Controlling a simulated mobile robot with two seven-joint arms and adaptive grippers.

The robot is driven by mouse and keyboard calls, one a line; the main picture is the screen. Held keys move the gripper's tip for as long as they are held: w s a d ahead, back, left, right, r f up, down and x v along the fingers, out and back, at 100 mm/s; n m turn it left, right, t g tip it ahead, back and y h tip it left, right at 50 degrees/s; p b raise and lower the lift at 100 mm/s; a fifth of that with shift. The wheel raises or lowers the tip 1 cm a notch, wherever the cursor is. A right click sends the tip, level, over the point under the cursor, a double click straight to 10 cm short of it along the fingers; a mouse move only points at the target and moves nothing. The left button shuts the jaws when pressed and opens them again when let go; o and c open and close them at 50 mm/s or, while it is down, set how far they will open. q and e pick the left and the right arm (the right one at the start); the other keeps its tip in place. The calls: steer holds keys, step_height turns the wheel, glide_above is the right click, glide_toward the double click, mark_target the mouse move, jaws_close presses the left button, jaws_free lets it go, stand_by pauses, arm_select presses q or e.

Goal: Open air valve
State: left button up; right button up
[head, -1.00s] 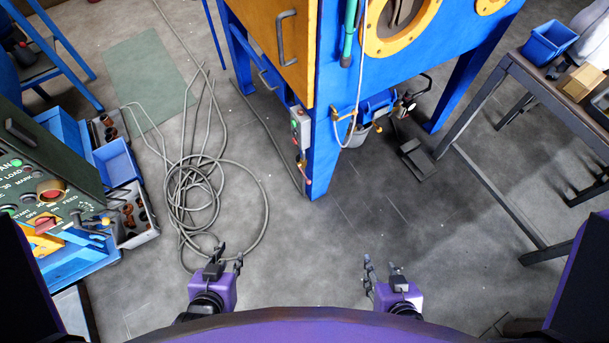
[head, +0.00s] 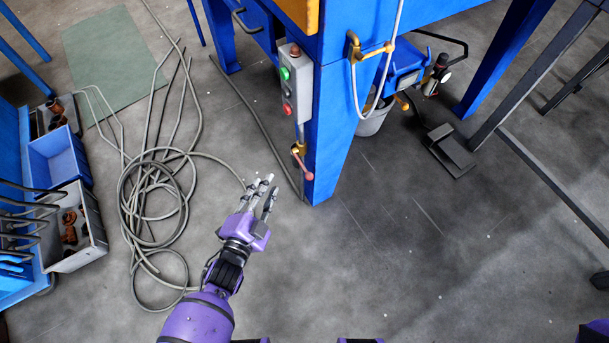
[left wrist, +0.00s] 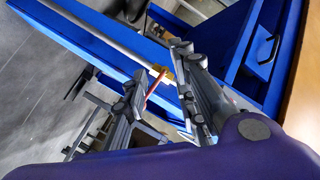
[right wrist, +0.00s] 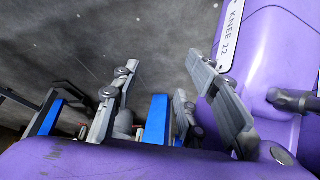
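The air valve (head: 299,150) is a small brass fitting with a red lever (head: 306,172), low on the blue cabinet leg under the button box. The lever slants down and to the right. My left gripper (head: 262,190) is left of and nearer than the lever, open and empty, its fingers pointing toward the leg. In the left wrist view the red lever (left wrist: 153,88) shows in the gap between the spread fingers, beyond them; contact is not visible. My right gripper (right wrist: 163,62) is open and empty in the right wrist view and out of the head view.
A button box (head: 293,85) sits above the valve on the blue leg (head: 335,130). A coiled grey hose (head: 150,205) lies on the floor at left, beside blue and grey bins (head: 60,160). A foot pedal (head: 447,152) stands at right. The floor in front is clear.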

mark_target(305, 168)
arm_select(q)
steer(key=w+d+f+m+t+h+b, duration=0.1)
steer(key=w+d+f+m+h+b, duration=0.25)
steer(key=f+m, duration=0.2)
steer(key=s+d+r+m+h, duration=0.3)
steer(key=r+m+h, duration=0.1)
steer(key=m, duration=0.3)
steer(key=shift+y, duration=0.25)
steer(key=x, duration=0.3)
steer(key=b+x, duration=0.1)
steer(key=x, duration=0.3)
steer(key=shift+a+r, duration=0.15)
steer(key=shift+r, duration=0.05)
arm_select(e)
steer(key=x, duration=0.5)
steer(key=shift+d+f, duration=0.2)
steer(key=shift+f, duration=0.15)
arm_select(q)
jaws_close()
steer(key=shift+w, duration=0.1)
